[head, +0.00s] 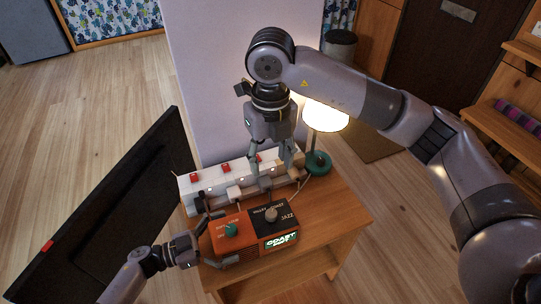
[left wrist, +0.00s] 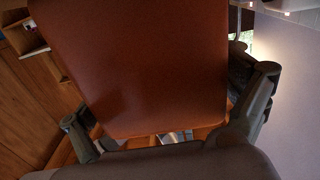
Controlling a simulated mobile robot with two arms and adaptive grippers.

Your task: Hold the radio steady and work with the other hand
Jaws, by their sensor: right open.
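The radio (head: 227,243), an orange and black box with a green knob (head: 232,230), a grey knob (head: 271,214) and a lit display (head: 281,241), sits on the wooden table. My left gripper (head: 214,238) is at its left end, with one finger along the back and one along the front, shut on it. In the left wrist view the radio's orange-brown side (left wrist: 145,65) fills the space between the fingers. My right gripper (head: 272,166) is open and points down behind the radio, above a grey plug at the power strip (head: 187,198).
The white power strip with red switches runs along the table's back edge. A lit lamp (head: 326,116) with a green base (head: 319,163) stands at the back right. A dark screen (head: 100,215) is at the left. The table's right part (head: 340,213) is clear.

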